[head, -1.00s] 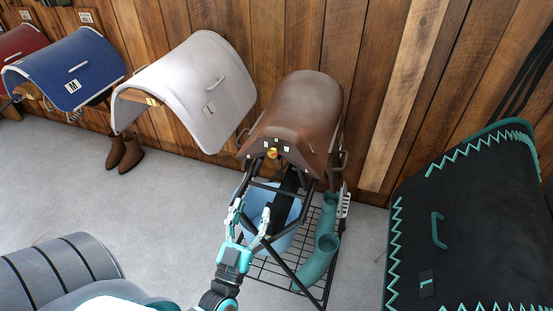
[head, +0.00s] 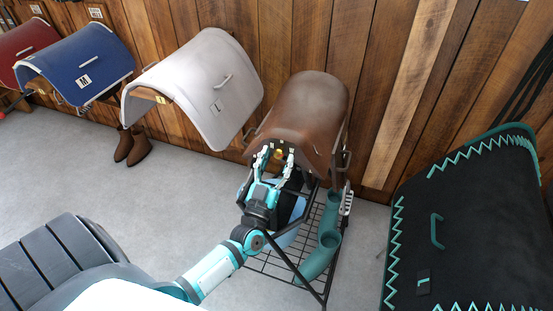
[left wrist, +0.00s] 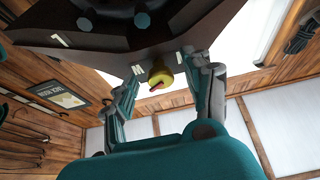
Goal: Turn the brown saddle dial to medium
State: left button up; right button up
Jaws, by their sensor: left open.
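The brown saddle (head: 312,105) sits on a black metal stand against the wood wall in the head view. Its dial (head: 277,154) is a small yellow-orange knob on the saddle's front face. In the wrist view the left gripper's fingers (left wrist: 163,82) stand on either side of the knob, with gaps visible. My right gripper is not in view.
A white saddle pad (head: 200,85) hangs left of the brown saddle, with a blue one (head: 75,62) beyond. A black and teal pad (head: 465,220) stands at right. Teal tubes (head: 322,250) and a wire rack sit under the saddle.

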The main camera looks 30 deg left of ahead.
pick_arm(q)
grip_shut()
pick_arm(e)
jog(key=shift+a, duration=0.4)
